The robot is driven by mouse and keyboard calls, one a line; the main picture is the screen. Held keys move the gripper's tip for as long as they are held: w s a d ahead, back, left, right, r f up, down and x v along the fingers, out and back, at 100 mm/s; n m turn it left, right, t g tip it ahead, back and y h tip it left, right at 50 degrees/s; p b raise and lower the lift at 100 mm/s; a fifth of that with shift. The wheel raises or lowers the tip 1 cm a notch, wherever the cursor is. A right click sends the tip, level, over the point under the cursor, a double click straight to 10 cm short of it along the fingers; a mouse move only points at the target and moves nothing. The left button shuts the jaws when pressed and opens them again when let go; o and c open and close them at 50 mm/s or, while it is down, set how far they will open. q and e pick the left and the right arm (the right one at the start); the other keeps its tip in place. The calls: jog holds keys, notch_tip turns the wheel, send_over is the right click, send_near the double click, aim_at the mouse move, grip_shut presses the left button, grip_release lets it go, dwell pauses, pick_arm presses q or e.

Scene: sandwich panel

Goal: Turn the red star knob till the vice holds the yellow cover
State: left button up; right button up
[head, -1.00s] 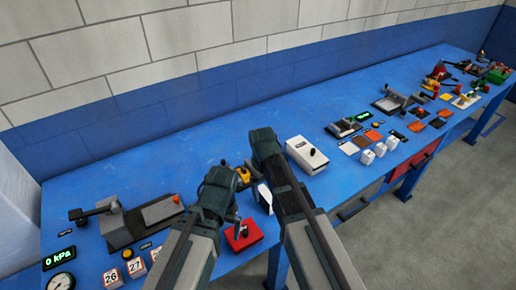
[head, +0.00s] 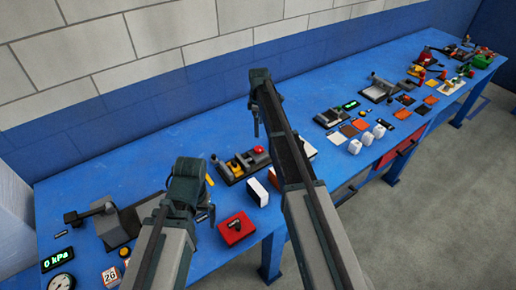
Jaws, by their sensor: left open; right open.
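A red knob (head: 259,149) sits at the right end of a dark low fixture (head: 228,179) near the middle of the bench. Its star shape is too small to make out. Lighter blocks (head: 245,159) stand on the fixture beside the knob. A small yellow part (head: 209,180) shows at its left end; I cannot tell whether it is the cover. My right gripper (head: 256,133) is open and empty, above and behind the knob, apart from it. My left gripper (head: 205,213) is open and left of the fixture; its arm hides some of the bench.
A red box (head: 236,229) with a black handle and a white block (head: 257,192) stand in front of the fixture. Another pale box (head: 309,149) is partly behind my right arm. A grey device (head: 118,224) stands at left. The bench's back strip is clear.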

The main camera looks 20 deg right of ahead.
aim_at(259, 148)
pick_arm(q)
notch_tip(259, 148, down, 12)
jog(key=b, duration=1.1)
jog(key=shift+f+b, duration=0.25)
jog(key=shift+b, duration=0.15)
pick_arm(e)
notch_tip(259, 148, down, 13)
jog(key=shift+r, duration=0.2)
jog(key=c, duration=1.4)
